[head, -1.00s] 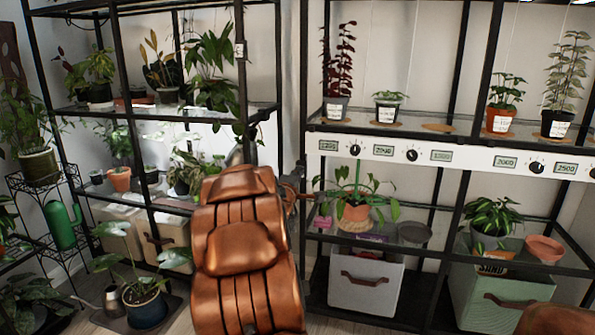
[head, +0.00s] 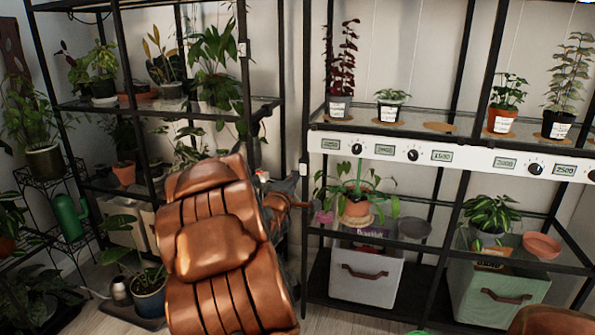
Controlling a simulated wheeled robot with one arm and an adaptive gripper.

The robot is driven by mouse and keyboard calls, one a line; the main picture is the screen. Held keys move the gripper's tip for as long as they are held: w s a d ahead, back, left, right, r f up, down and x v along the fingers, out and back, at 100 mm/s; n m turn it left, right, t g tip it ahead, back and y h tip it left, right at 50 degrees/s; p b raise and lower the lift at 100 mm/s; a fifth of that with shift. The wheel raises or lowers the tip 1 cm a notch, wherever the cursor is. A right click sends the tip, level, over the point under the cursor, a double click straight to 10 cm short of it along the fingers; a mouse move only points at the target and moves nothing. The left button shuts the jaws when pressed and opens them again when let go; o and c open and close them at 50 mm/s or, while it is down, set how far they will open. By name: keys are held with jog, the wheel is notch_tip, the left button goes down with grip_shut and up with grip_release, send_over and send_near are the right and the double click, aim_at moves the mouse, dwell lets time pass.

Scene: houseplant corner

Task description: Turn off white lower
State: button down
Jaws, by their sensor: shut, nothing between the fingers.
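A small white switch box (head: 304,170) sits on the front left post of the right-hand black rack. Another white switch (head: 242,48) is higher up, on the right post of the left-hand rack. My gripper (head: 284,187) is partly seen between the two racks, behind my copper-coloured arm. It is shut and holds nothing that I can see.
The right rack carries a white panel (head: 412,155) with dark knobs and small displays, with potted plants above and below. A white bin (head: 367,275) and a green bin (head: 497,300) stand under it. A green watering can (head: 70,220) is on a wire stand at left.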

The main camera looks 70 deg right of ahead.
jog(key=a+b, duration=0.1)
jog(key=a, duration=0.5)
jog(key=shift+s+a+r+b, duration=0.3)
jog(key=shift+s+r, duration=0.05)
jog(key=shift+r, duration=0.05)
dwell(0.3)
